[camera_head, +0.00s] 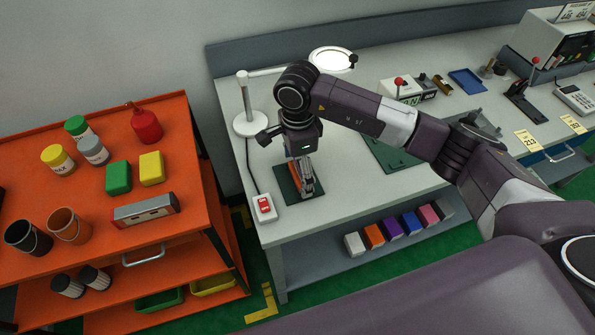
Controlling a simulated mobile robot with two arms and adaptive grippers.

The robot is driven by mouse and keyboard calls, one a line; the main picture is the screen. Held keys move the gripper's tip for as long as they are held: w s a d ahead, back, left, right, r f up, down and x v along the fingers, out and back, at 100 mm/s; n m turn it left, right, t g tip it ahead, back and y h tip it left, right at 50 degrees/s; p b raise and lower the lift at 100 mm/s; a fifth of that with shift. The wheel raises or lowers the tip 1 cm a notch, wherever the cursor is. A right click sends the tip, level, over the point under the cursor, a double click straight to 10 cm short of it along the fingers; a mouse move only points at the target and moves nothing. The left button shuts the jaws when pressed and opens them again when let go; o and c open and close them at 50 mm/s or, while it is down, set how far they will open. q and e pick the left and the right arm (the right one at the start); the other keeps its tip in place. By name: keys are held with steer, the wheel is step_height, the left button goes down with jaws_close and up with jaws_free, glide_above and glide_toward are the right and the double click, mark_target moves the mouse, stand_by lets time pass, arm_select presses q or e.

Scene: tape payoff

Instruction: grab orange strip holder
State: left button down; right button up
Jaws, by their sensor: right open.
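My right gripper (307,188) points down over a small dark green mat (284,186) at the left end of the grey workbench. Its jaws are open. A narrow orange piece (294,173), which looks like the orange strip holder, shows at the left side of the fingers, over the mat. The gripper hides most of it, and I cannot tell whether the fingers touch it or stand around it. My left gripper is not in view.
A red switch box (264,207) stands close by at the bench's front left corner. A ring lamp (331,59) stands behind my arm. Several coloured boxes (390,228) sit on the shelf below. An orange cart (180,202) stands left.

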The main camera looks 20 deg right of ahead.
steer(key=shift+c, duration=0.4)
steer(key=c, duration=1.3)
steer(key=shift+c, duration=0.2)
